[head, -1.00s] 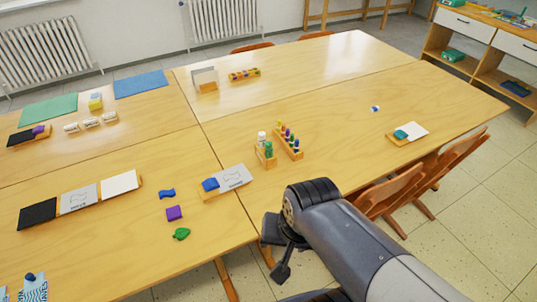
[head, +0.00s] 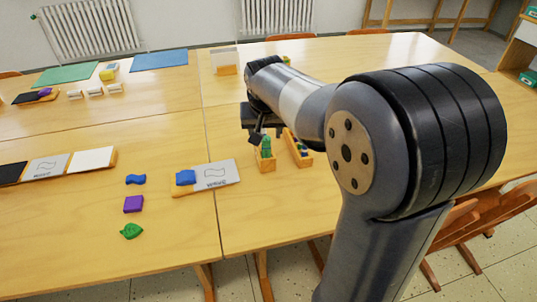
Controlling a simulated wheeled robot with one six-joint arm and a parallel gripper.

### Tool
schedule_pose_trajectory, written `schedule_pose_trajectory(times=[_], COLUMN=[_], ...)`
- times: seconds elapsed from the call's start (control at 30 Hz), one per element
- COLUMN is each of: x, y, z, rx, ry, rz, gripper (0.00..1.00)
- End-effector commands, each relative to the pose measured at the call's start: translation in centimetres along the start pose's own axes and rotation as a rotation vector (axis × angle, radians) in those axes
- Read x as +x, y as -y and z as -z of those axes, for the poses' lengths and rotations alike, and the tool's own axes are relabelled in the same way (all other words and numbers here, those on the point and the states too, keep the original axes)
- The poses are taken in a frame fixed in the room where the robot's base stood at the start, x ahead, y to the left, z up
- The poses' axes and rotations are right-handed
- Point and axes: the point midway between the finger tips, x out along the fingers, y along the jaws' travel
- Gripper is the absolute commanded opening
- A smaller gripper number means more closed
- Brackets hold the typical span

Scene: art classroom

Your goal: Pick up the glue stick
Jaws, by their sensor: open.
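My gripper (head: 256,136) is over the small wooden holder (head: 266,166) near the front of the tables, with its dark fingers just above or in front of the holder's contents. The jaws are open, but their gap is partly hidden by my own arm. A green upright item (head: 266,147) shows in the holder just beside the fingers. I cannot tell whether it is the glue stick. A white-topped item that stood in this holder earlier is now hidden behind my gripper. I cannot tell whether the fingers touch anything.
A wooden rack (head: 298,150) with small colored pieces stands close on the right, partly covered by my arm. On the left lie a card tray (head: 225,172) with a blue piece, a purple block (head: 133,204) and a green leaf shape (head: 131,231). Chairs (head: 465,225) stand at the right.

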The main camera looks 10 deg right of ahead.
Motion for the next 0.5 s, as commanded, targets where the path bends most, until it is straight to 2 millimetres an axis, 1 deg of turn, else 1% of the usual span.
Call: schedule_pose_trajectory(times=[0.03,0.1,0.37,0.5], x=[1.1,2.2,4.3,6.5], y=[-0.1,-0.1,-0.2,-0.4], z=[-0.2,-0.1,-0.1,0.2], rx=[0.0,0.001,0.002,0.002], ry=[0.005,0.004,0.004,0.005], rz=[-0.002,-0.001,-0.001,-0.001], gripper=[0.5,0.5,0.5,0.5])
